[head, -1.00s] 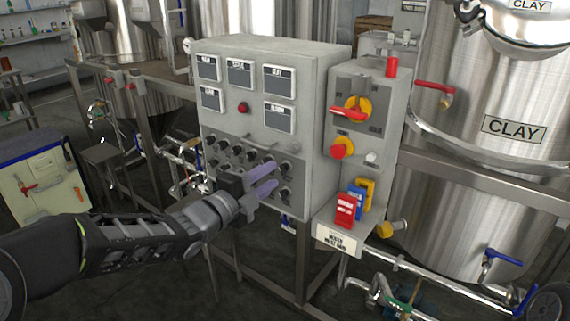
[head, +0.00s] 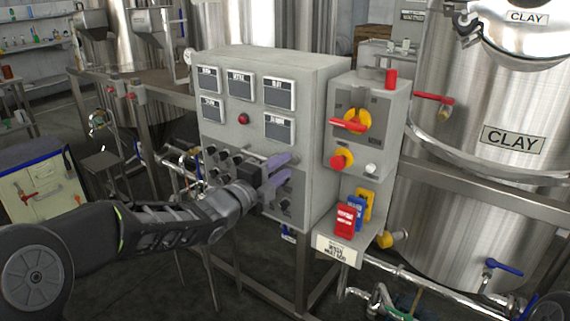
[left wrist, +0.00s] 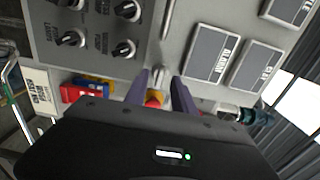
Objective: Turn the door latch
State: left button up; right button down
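The grey control cabinet (head: 325,150) stands in the middle of the head view. My left gripper (head: 288,167) is in front of its lower front panel, with two purple fingers apart. In the left wrist view the open fingers (left wrist: 159,82) point at the cabinet face between the black knobs and the labelled displays. A small grey fitting (left wrist: 158,74) shows between the fingertips, with nothing visibly gripped. It may be the door latch, but I cannot tell for sure. In the head view the gripper hides this spot. My right gripper is not in view.
A side box carries a red-yellow rotary switch (head: 352,121) and a red button (head: 341,160). Red, blue and yellow tags (head: 355,212) sit on the ledge below. A steel CLAY tank (head: 470,170) stands at the right.

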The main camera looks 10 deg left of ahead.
pick_arm(q)
jog(key=shift+w+d, duration=0.25)
jog(key=shift+w, duration=0.35)
grip_shut()
